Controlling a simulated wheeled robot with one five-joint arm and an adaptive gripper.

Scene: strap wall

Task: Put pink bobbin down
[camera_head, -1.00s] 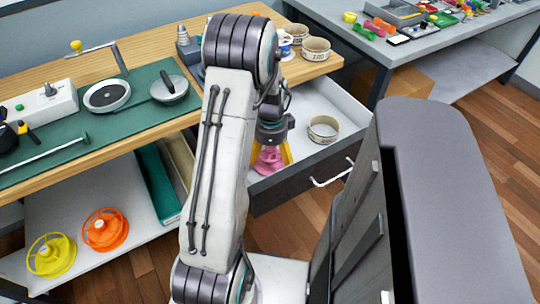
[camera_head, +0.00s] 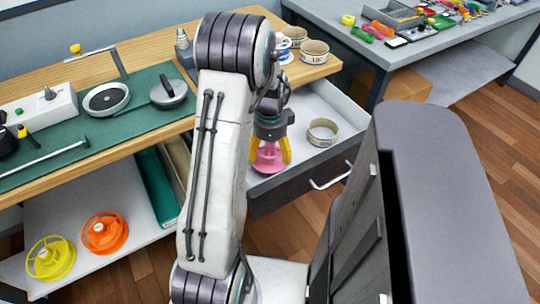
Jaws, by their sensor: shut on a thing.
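The pink bobbin (camera_head: 268,161) is in the head view, low in the open drawer (camera_head: 345,110) under the wooden bench, at the drawer's left front part. My gripper (camera_head: 270,152) points down with its yellow fingers on both sides of the bobbin and is shut on it. The bobbin looks upright, with its wide flange low. I cannot tell whether its underside touches the drawer floor. My arm hides the left part of the drawer.
A cream ring-shaped roll (camera_head: 322,132) lies in the drawer right of my gripper. Orange (camera_head: 105,233) and yellow (camera_head: 50,258) spools sit on the lower shelf. The bench top (camera_head: 135,65) holds tools and more rolls. A dark grey body stands at the right front.

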